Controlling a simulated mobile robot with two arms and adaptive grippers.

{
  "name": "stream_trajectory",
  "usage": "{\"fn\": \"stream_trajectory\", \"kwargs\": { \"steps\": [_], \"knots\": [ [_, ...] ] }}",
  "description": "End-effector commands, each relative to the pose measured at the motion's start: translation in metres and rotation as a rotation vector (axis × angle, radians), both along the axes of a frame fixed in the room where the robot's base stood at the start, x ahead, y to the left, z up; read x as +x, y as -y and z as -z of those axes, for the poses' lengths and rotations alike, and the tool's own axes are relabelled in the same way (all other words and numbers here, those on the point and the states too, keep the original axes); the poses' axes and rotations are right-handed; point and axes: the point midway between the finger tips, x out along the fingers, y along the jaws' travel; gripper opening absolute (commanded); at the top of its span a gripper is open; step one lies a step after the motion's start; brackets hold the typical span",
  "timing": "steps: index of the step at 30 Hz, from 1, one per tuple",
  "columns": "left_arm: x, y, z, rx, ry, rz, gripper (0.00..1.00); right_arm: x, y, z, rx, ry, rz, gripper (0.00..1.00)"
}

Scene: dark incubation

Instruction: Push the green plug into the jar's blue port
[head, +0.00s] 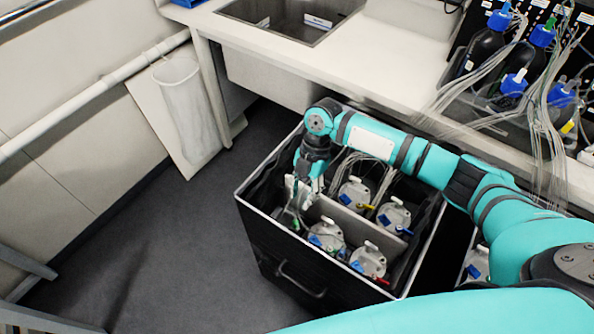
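My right gripper (298,203) reaches down into the left part of a black box, beside the front-left jar. A small green piece, which looks like the green plug (296,225), shows just below its fingertips; I cannot tell whether the fingers hold it. The front-left jar (327,235) has a grey lid with small coloured ports, among them a blue port (315,240) on its left side, right of the gripper. The plug appears apart from this port. My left gripper is out of view.
The open black box (285,262) also holds a front-right jar (368,260), a back-left jar (354,192) and a back-right jar (394,216), with a grey divider and pale tubes. A white counter (385,62) with dark bottles runs behind.

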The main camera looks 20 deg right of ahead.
Motion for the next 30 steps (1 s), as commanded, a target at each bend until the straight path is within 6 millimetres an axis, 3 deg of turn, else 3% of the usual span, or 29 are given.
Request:
{"fn": "stream_trajectory", "kwargs": {
  "steps": [3, 5, 12, 15, 19, 24, 30],
  "knots": [
    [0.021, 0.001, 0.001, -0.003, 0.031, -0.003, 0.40, 0.004, 0.005, 0.001, 0.002, -0.001, -0.016, 0.32],
    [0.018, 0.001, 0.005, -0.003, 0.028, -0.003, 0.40, 0.003, 0.004, 0.005, 0.004, -0.001, -0.019, 0.32],
    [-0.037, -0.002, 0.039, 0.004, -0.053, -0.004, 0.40, -0.005, -0.006, 0.043, 0.004, -0.001, -0.019, 0.32],
    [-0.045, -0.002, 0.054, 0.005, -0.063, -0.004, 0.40, -0.010, -0.012, 0.063, 0.003, -0.001, -0.018, 0.32],
    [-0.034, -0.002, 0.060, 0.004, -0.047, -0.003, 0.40, -0.015, -0.018, 0.081, 0.004, -0.001, -0.016, 0.32],
    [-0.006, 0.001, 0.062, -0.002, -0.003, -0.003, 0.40, -0.018, -0.023, 0.091, 0.005, 0.001, -0.016, 0.32],
    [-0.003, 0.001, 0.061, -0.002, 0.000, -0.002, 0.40, -0.018, -0.023, 0.090, 0.005, 0.001, -0.015, 0.32]
  ]
}}
